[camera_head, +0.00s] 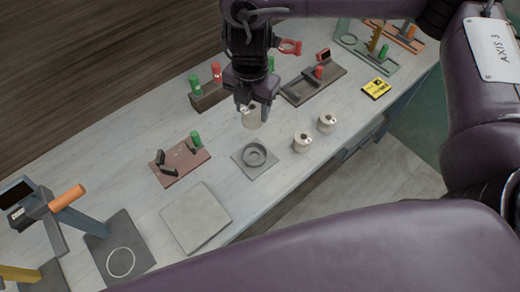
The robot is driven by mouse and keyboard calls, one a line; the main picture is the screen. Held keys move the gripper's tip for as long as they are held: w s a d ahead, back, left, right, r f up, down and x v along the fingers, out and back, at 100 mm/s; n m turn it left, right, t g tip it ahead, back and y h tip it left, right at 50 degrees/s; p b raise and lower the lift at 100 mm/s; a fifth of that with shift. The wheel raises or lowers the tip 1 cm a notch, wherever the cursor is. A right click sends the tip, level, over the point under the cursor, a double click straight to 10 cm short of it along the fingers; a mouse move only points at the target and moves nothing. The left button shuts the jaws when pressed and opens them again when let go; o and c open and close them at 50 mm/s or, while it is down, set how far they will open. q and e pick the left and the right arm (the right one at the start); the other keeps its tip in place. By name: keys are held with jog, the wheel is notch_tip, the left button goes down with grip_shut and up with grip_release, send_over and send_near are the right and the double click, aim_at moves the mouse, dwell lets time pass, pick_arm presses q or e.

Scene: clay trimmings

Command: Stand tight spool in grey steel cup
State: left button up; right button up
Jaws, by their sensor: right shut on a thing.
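The grey steel cup (254,155) is a low round ring on a square grey plate near the front edge of the bench. My right gripper (252,108) points down just behind the cup and is shut on a pale spool (251,120). The spool looks about upright and shows apart from the cup, a little behind it in the picture. The fingers hide its upper part. Two more whitish spools, a nearer one (302,143) and a farther one (326,123), stand to the right of the cup. I cannot tell by look which is the tight spool. My left gripper is not in view.
A reddish-brown fixture (180,165) with a green handle stands left of the cup. A flat grey slab (196,217) lies front left. A dark fixture (313,84) and a yellow-black label (376,88) are at right. Bare bench lies between the slab and the cup.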

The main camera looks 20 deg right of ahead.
notch_tip(320, 180, down, 17)
jog(key=shift+d+f+b, duration=0.1)
jog(key=shift+f+b, duration=0.05)
jog(key=shift+b, duration=0.85)
jog(key=shift+w+f, duration=0.15)
jog(key=shift+f, duration=0.15)
jog(key=shift+f, duration=0.1)
jog(key=shift+f, duration=0.15)
jog(key=o, duration=1.2)
jog(key=shift+o, duration=0.2)
jog(key=shift+r, duration=0.3)
notch_tip(320, 180, up, 12)
jog(key=p, duration=0.1)
